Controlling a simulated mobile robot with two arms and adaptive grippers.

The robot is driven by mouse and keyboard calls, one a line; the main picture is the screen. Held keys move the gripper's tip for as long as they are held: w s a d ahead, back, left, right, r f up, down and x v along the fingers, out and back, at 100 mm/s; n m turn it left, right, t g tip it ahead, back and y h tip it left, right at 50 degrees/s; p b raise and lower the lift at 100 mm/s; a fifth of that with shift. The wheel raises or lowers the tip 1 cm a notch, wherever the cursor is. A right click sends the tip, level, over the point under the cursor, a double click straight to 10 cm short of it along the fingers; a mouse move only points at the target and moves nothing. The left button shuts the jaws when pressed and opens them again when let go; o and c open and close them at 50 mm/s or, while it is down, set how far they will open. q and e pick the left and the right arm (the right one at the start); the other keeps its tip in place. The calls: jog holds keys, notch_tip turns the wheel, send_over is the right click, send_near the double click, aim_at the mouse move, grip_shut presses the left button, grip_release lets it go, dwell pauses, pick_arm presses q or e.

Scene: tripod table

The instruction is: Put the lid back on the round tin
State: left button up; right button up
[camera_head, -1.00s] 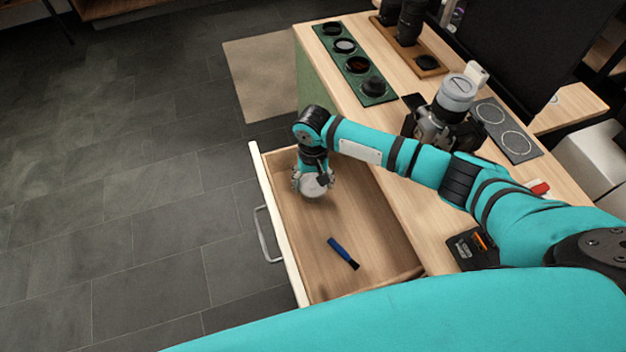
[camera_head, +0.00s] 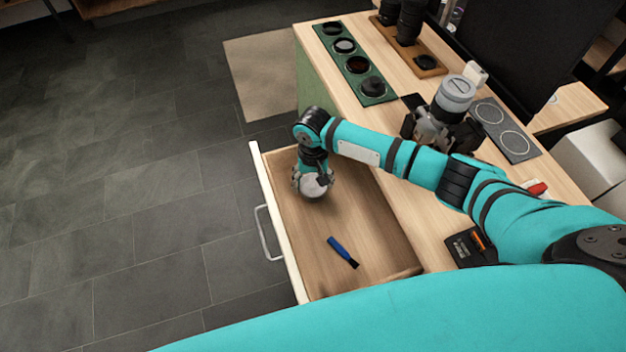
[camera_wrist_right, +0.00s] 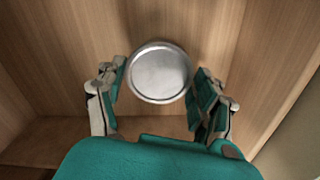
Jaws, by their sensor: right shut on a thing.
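A round silver metal disc (camera_wrist_right: 160,72) shows between the finger pads in the right wrist view. I cannot tell whether it is the lid alone or the tin with its lid on. My right gripper (camera_head: 314,184) reaches down into the open drawer (camera_head: 365,215), near its far end, and is shut on this disc. In the head view the disc (camera_head: 316,187) shows under the wrist, partly covered by the fingers. The fingers (camera_wrist_right: 161,95) stand on either side of it. My left gripper is not in view.
A blue-handled brush-like tool (camera_head: 341,250) lies on the drawer floor. On the desk stand a camera (camera_head: 437,128), a grey cylindrical thing (camera_head: 456,92), a green tray with round pieces (camera_head: 350,62), and a dark mat with two rings (camera_head: 508,131). The drawer's middle is clear.

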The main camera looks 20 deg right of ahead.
jog(key=shift+p, duration=0.45)
dwell(0.3)
dwell(0.3)
jog(key=o, duration=0.8)
jog(key=shift+o, duration=0.3)
jog(key=shift+r, duration=0.1)
notch_tip(320, 180, up, 7)
jog(key=p, duration=0.8)
jog(key=shift+c, duration=0.3)
grip_shut()
dwell(0.4)
